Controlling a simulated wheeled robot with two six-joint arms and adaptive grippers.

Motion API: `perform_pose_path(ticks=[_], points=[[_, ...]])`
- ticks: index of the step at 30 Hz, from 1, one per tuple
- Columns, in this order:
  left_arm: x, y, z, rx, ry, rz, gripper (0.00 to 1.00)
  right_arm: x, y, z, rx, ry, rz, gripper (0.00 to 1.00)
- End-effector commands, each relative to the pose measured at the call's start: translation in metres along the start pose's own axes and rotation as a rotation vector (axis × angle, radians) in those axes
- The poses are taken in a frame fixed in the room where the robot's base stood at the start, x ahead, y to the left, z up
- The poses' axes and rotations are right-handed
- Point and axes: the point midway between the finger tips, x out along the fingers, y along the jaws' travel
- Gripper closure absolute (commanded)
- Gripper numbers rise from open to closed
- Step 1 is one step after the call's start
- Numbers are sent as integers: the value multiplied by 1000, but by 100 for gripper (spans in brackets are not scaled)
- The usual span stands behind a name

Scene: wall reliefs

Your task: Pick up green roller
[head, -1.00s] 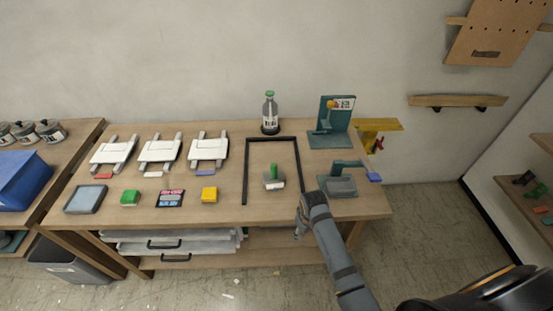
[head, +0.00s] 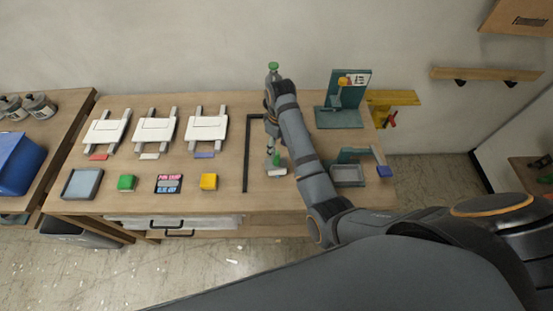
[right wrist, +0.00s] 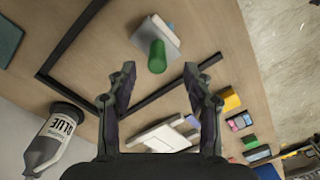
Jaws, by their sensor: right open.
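The green roller has an upright green handle (head: 276,159) and a pale grey-white head (head: 276,171). It stands inside the black rectangular frame (head: 246,160) on the wooden table. In the right wrist view the green handle (right wrist: 157,57) points toward the camera, between and just beyond the fingertips. My right gripper (head: 270,147) hangs down just above and beside the roller; its forearm hides the frame's right part. The right wrist view shows my right gripper (right wrist: 160,75) open with nothing between its fingers. My left gripper is not in view.
A bottle (head: 273,72) stands behind my right wrist. A teal stand (head: 338,120) and a grey tray (head: 348,175) are to the right. Three white hinged boards (head: 207,128) and several coloured blocks, including a yellow one (head: 208,181), are to the left.

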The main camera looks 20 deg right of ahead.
Motion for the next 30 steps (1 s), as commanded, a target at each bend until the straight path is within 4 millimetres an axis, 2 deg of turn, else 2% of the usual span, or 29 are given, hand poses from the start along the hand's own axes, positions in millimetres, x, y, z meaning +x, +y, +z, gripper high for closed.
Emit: perform_pose_path(ticks=[4,8,12,15,18,22,25,30], points=[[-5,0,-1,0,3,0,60,12,0,0,0,2,1,49],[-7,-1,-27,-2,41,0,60,15,0,0,1,1,1,49],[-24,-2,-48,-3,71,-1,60,33,-1,-1,0,-3,-2,49],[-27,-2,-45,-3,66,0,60,52,-1,-2,1,-2,-1,49],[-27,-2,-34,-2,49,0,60,63,-1,-2,2,0,1,49],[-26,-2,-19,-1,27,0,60,66,0,-3,2,2,2,49],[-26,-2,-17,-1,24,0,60,66,0,-3,2,2,2,49],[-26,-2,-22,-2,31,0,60,66,0,-3,2,2,2,72]])
